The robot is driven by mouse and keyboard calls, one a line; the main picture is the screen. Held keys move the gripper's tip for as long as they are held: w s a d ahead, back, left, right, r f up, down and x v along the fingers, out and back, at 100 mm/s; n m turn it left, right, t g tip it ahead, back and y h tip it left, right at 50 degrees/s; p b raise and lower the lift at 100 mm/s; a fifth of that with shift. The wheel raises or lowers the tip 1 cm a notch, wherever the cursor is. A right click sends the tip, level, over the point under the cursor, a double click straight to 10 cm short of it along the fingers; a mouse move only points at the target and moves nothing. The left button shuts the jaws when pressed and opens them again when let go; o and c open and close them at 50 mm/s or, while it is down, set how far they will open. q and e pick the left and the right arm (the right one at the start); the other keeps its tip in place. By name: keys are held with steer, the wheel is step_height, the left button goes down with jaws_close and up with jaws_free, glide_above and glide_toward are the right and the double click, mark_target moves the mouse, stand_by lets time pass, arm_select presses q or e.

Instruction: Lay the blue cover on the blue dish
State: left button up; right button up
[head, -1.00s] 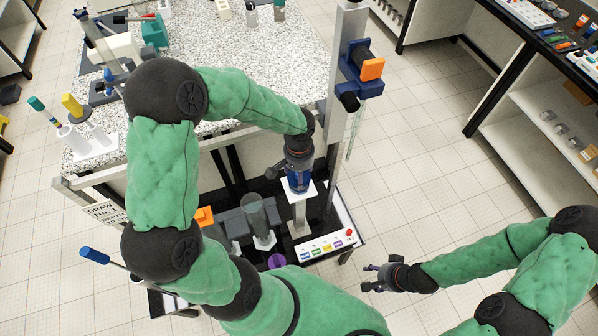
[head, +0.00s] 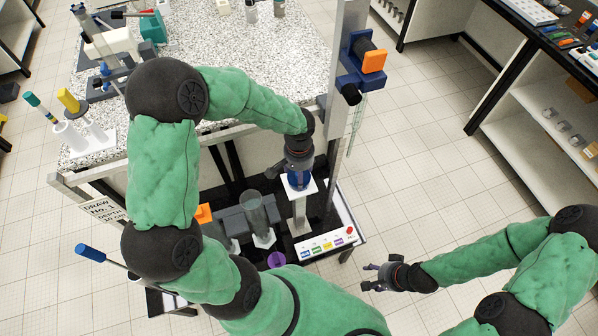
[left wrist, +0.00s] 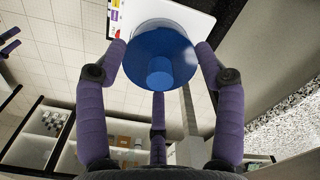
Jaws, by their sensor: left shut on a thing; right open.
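My left gripper (head: 299,170) is shut on the blue cover, just above a small white stand (head: 300,211) in the head view. In the left wrist view the cover (left wrist: 178,57) is a round blue disc with a raised knob, between the purple fingers. In the head view a blue body (head: 299,182) shows under the fingers, over the stand's white top. I cannot tell cover from dish there, nor whether they touch; the cover hides most of what lies beneath. My right gripper (head: 374,278) is open and empty, to the right of the front panel.
A panel with coloured buttons (head: 328,245) is right of the stand's foot. A clear cylinder (head: 254,212) and a purple ring (head: 277,260) are to the left. A metal column with a blue and orange unit (head: 372,62) rises behind. The speckled bench (head: 255,70) lies beyond.

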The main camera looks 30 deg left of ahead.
arm_select(q)
steer(key=shift+f+b, duration=0.35)
steer(key=shift+f, duration=0.05)
steer(key=o, duration=0.9)
steer(key=shift+r, duration=0.15)
step_height(320, 180, up, 12)
stand_by(0.4)
